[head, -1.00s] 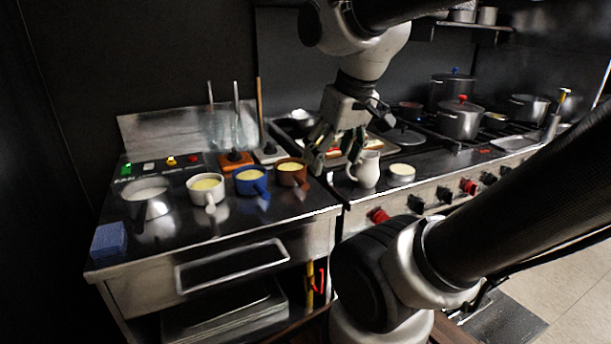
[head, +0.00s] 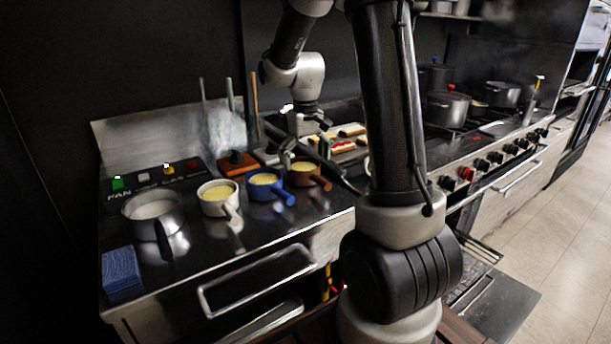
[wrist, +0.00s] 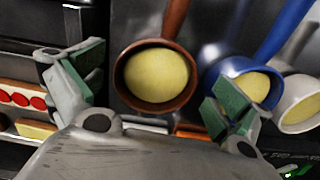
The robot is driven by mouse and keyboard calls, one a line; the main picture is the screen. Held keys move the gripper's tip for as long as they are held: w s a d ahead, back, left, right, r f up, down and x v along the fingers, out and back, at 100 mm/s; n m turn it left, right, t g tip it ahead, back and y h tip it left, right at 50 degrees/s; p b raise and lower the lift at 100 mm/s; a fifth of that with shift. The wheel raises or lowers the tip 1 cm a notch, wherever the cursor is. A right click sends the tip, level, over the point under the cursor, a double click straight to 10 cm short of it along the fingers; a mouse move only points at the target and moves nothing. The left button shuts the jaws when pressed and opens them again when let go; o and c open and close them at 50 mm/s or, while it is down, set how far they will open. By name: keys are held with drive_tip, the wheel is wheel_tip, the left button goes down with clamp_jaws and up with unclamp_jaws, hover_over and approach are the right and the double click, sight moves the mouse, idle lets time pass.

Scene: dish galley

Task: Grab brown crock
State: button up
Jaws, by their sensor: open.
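The brown crock (head: 303,174) stands on the steel counter at the right end of a row of small pots, its handle pointing to the front right. It holds something pale yellow. In the wrist view the brown crock (wrist: 122,88) lies between the two spread fingers, its handle pointing up the picture. My gripper (head: 306,150) is open and close above the crock in the head view. In the wrist view my gripper (wrist: 158,86) has green pads on either side of the crock, the right pad overlapping the blue pot. I cannot tell whether either finger touches.
The blue pot (head: 265,182) stands close left of the crock, then a white pot (head: 217,197) and a steel saucepan (head: 152,207). A tray of food (head: 345,147) is behind on the right. A blue sponge stack (head: 121,270) sits at the front left.

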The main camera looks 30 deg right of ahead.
sight(305, 172)
wheel_tip(305, 172, down, 4)
drive_tip(key=shift+w+d+f, duration=0.1)
drive_tip(key=shift+f, duration=0.1)
drive_tip(key=c, duration=1.2)
drive_tip(key=shift+c, duration=0.2)
drive_tip(key=shift+r, duration=0.15)
